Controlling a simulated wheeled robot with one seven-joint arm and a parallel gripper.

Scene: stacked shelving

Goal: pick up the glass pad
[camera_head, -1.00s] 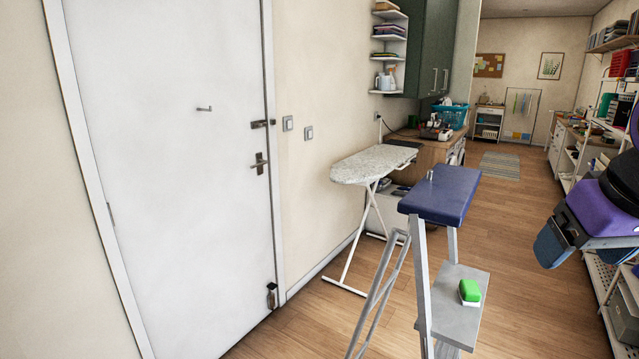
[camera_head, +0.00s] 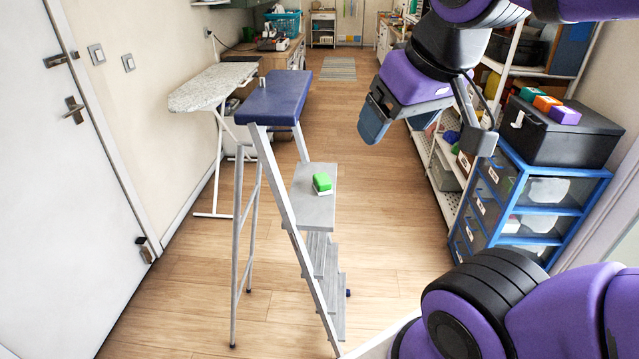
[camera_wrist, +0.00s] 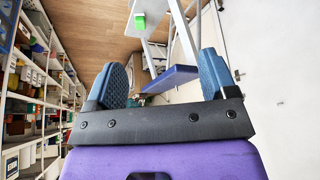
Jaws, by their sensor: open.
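A small green block with a white underside (camera_head: 322,183), which looks like the pad, lies on the grey step (camera_head: 313,210) of a stepladder. It also shows in the wrist view (camera_wrist: 140,20), upper left of centre. My gripper (camera_head: 374,122) is in the air to the right of the ladder and higher than the block, well apart from it. In the wrist view my gripper's two blue fingers (camera_wrist: 163,75) are spread wide with nothing between them. Whether the block is the glass pad, its shape alone does not tell.
The ladder's blue top (camera_head: 272,97) rises behind the step. An ironing board (camera_head: 212,84) stands by the left wall. At right, a blue-framed drawer unit (camera_head: 535,190) carries a black box (camera_head: 560,135) with green, orange and purple blocks on top. Wooden floor (camera_head: 390,215) between is clear.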

